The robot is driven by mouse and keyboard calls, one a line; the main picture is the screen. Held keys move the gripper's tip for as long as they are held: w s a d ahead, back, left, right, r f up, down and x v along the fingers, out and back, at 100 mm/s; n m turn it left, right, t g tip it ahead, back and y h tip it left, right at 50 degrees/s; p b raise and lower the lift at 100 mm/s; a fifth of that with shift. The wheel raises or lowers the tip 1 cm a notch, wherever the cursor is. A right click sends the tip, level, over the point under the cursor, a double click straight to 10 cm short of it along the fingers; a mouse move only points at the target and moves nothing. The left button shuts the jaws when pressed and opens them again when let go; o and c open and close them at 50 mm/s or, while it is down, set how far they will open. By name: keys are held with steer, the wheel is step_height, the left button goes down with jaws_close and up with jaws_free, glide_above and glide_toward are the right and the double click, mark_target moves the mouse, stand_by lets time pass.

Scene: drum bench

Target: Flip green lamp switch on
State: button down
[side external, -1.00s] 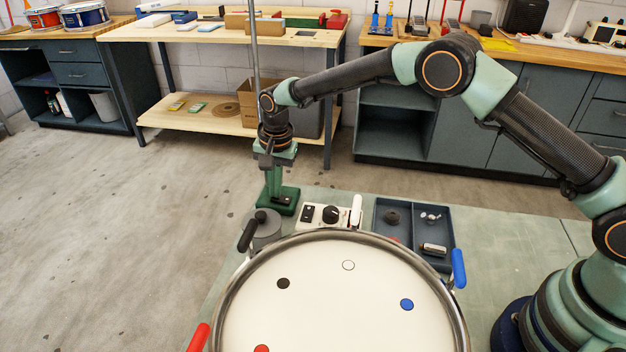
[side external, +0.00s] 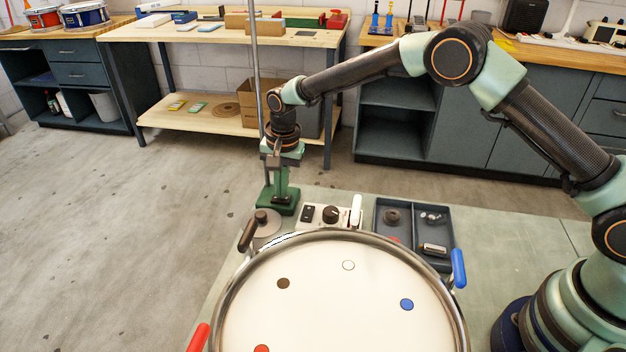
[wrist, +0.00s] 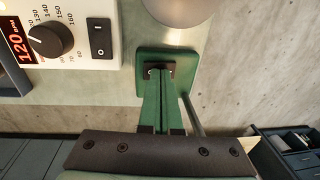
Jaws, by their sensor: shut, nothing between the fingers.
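The green lamp base (side external: 268,206) stands on the bench behind the drum, with a thin grey pole (side external: 256,80) rising out of the frame. The base also shows in the wrist view (wrist: 182,62). Its black switch plate (wrist: 169,67) is partly hidden by my fingertips, so the rocker's tilt is unclear. My gripper (side external: 282,197) points straight down, shut and empty, with its tips at or just above the switch. In the wrist view, my gripper (wrist: 158,76) overlaps the plate; contact cannot be told. Warm light falls on the drum's near-lamp side.
A drum (side external: 345,310) with a metal rim fills the front. A grey round object (side external: 266,228) sits close to the lamp base. A white control box (side external: 331,216) with a dial and its own black switch (wrist: 100,38) stands beside it. A dark tray (side external: 412,262) lies to the right.

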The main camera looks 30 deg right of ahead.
mark_target(275, 198)
steer(key=shift+r, duration=0.1)
step_height(275, 198, up, 14)
steer(key=w+a, duration=0.1)
stand_by(0.4)
steer(key=shift+w+a, duration=0.1)
